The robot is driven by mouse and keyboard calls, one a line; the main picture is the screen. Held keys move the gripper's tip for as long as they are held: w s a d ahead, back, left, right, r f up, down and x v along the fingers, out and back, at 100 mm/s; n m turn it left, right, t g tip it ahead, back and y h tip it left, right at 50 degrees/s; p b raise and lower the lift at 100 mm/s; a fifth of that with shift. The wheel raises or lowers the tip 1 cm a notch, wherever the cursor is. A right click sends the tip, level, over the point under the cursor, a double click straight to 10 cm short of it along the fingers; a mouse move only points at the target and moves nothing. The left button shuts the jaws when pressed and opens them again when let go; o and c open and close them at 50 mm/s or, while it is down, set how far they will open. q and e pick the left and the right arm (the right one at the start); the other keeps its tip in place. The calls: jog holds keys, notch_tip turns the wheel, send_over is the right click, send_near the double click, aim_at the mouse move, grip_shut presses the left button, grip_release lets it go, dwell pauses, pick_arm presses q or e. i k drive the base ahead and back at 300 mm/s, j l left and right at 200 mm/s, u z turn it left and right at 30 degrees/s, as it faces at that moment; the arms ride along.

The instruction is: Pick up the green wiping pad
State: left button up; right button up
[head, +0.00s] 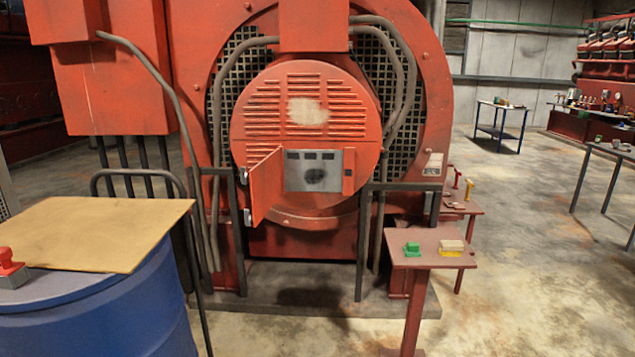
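The green wiping pad (412,250) is a small green block with a raised grip. It lies on the left part of a small reddish-brown stand table (436,262) right of centre in the head view. A yellow block with a beige top (452,248) lies just to its right on the same table, apart from it. Neither of my grippers shows in the head view, so nothing is seen near the pad.
A large red machine (305,190) with an open small door (266,187) stands at centre. A second small table (470,208) stands behind.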

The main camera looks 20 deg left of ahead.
aim_at(411, 249)
jog(key=i+j, duration=0.2)
jog(key=i, duration=0.3)
jog(key=i+j, duration=0.2)
jog(key=i, duration=0.25)
jog(key=i+l+z, duration=0.05)
